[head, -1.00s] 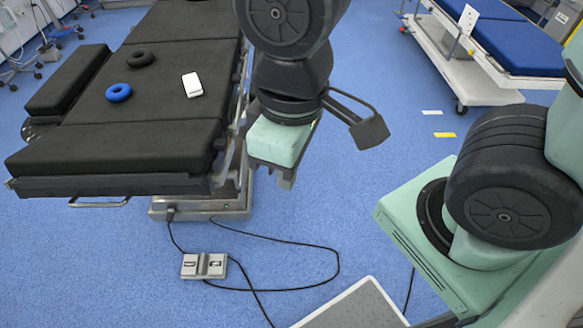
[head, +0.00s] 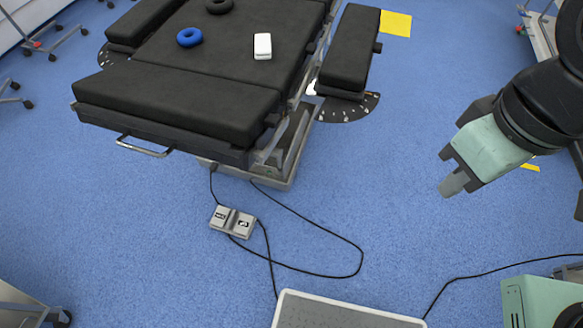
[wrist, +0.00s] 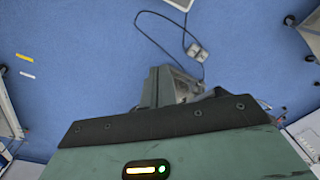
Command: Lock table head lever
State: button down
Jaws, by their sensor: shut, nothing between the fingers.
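The black operating table (head: 218,78) stands at the upper left of the head view. Its near end section (head: 170,105) lies flat, with a metal rail handle (head: 145,148) below its front edge. Metal fittings (head: 268,155) show under the right corner of this section. A small dark part (head: 271,120) sits at that corner; I cannot tell whether it is the lever or how it is set. My gripper (head: 453,185) is shut and empty, well right of the table over open floor. It also shows in the wrist view (wrist: 178,88), where no lever can be made out.
A blue ring (head: 190,37), a black ring (head: 219,6) and a white box (head: 262,46) lie on the table. An arm board (head: 350,50) juts from its right side. A foot pedal (head: 233,221) with looping cable lies on the floor. Floor between table and gripper is clear.

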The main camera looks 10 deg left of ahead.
jog(key=w+a+f+m+t+y+b, duration=0.2)
jog(key=a+f+m+b, duration=0.3)
jog(key=f, duration=0.5)
jog(key=w+a+f+m+t+y+b, duration=0.2)
jog(key=w+a+f+m+b, duration=0.3)
jog(key=f, duration=0.5)
jog(key=w+a+f+m+t+y+b, duration=0.1)
jog(key=a+f+m+b, duration=0.4)
jog(key=f, duration=0.5)
jog(key=shift+w+a+f+t+y+b, duration=0.4)
jog(key=shift+w+a+y+b, duration=0.5)
jog(key=shift+w+b, duration=0.3)
jog(key=b, duration=0.1)
send_near(281, 168)
jog(key=x, duration=0.5)
jog(key=shift+s+d+f, duration=0.25)
jog(key=shift+d+f, duration=0.05)
jog(key=shift+f, duration=0.1)
jog(key=shift+w+a, duration=0.55)
jog(key=shift+a, duration=0.1)
